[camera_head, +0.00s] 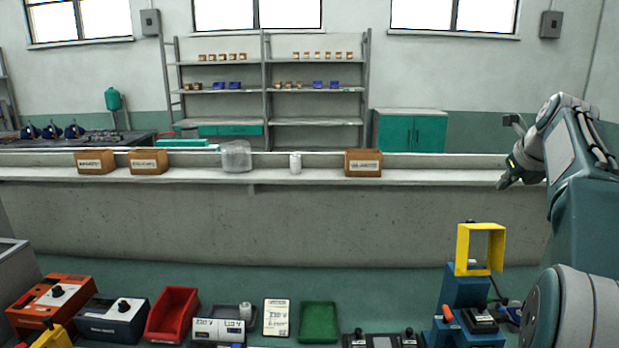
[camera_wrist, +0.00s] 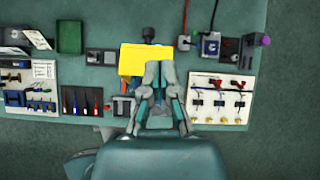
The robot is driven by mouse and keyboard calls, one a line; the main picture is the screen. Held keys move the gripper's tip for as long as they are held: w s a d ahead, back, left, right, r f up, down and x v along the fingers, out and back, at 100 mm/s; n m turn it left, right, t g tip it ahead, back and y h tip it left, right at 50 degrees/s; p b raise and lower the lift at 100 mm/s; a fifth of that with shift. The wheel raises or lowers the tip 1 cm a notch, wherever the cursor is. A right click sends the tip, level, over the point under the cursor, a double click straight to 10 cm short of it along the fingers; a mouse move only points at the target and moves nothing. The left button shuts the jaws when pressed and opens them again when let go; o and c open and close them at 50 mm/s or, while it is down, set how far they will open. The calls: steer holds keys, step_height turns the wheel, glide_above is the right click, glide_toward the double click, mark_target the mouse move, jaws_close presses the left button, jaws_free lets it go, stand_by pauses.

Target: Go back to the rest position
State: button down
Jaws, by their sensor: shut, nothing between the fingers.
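My gripper (camera_head: 507,178) is raised at the right of the head view, in front of the long concrete ledge and apart from the bench things. In the wrist view my gripper (camera_wrist: 158,76) points down over the bench, with its fingers together and nothing between them. Below it is a blue fixture (camera_head: 464,289) with a yellow frame (camera_head: 462,247) on top. The yellow frame also shows in the wrist view (camera_wrist: 131,60), partly covered by the fingers. I cannot tell the height gap between fingers and frame.
A red bin (camera_head: 172,314), a green tray (camera_head: 319,321), an orange box (camera_head: 50,301) and meters line the bench front. The ledge (camera_head: 320,174) carries brown boxes, a clear jar (camera_head: 236,156) and a white cup (camera_head: 295,163). A cable board (camera_wrist: 221,98) lies right of my gripper. The air around my gripper looks free.

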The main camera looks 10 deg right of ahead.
steer(key=s+a+f+n+y, duration=0.1)
steer(key=s+a+f+n, duration=0.15)
steer(key=a+n, duration=0.7)
steer(key=s+a+f+n, duration=0.1)
steer(key=s+a+n, duration=0.4)
steer(key=a, duration=0.8)
steer(key=s+a+f+n+g, duration=0.1)
steer(key=s+a+f+n, duration=1.3)
steer(key=n, duration=0.8)
steer(key=s+f, duration=0.2)
steer(key=s, duration=0.2)
steer(key=shift+a+f+g+y, duration=0.3)
steer(key=shift+f+g, duration=0.05)
steer(key=shift+g, duration=0.05)
steer(key=shift+n, duration=0.25)
